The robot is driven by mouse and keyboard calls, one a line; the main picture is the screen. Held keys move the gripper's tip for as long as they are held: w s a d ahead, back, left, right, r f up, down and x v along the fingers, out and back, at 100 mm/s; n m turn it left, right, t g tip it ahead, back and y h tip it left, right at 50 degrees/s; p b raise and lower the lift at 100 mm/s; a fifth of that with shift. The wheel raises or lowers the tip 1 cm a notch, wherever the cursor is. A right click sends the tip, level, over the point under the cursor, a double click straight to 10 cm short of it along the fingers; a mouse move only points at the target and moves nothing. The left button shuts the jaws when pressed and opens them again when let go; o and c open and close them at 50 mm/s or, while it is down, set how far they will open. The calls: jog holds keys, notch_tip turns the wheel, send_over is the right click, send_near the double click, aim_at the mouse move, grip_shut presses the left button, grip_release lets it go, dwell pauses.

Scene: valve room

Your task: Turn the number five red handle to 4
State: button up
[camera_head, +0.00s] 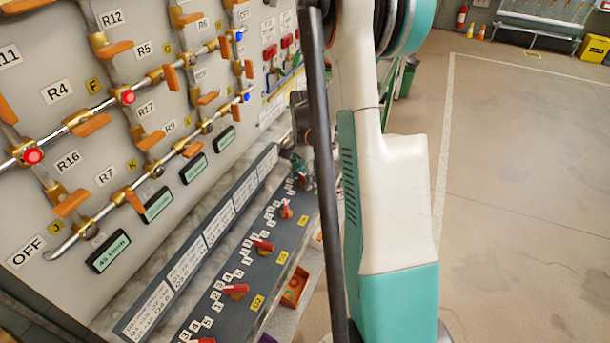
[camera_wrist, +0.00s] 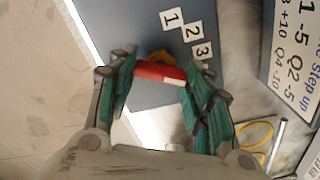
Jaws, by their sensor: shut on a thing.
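In the wrist view my gripper (camera_wrist: 160,76) has its green-padded fingers at both ends of a red handle (camera_wrist: 158,72), shut on it. A yellow part shows behind the handle. Number tags 1, 2 and 3 (camera_wrist: 186,36) run beside it on the grey panel (camera_wrist: 115,22); any further tags are hidden by the right finger. I cannot read which number this handle has. In the head view my gripper (camera_head: 299,162) is at the far end of the sloped grey panel, partly hidden by my arm. Nearer red handles (camera_head: 235,291) sit in a row on that panel.
A wall board with pipes, orange levers (camera_head: 87,125) and small green displays (camera_head: 157,205) stands left of the panel. White text sheets (camera_head: 184,268) lie along the panel's wall side. An orange bin (camera_head: 295,287) is below its right edge. Open floor (camera_head: 530,140) lies right.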

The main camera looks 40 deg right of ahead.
dwell(0.3)
jog(key=o, duration=1.1)
notch_tip(320, 180, up, 12)
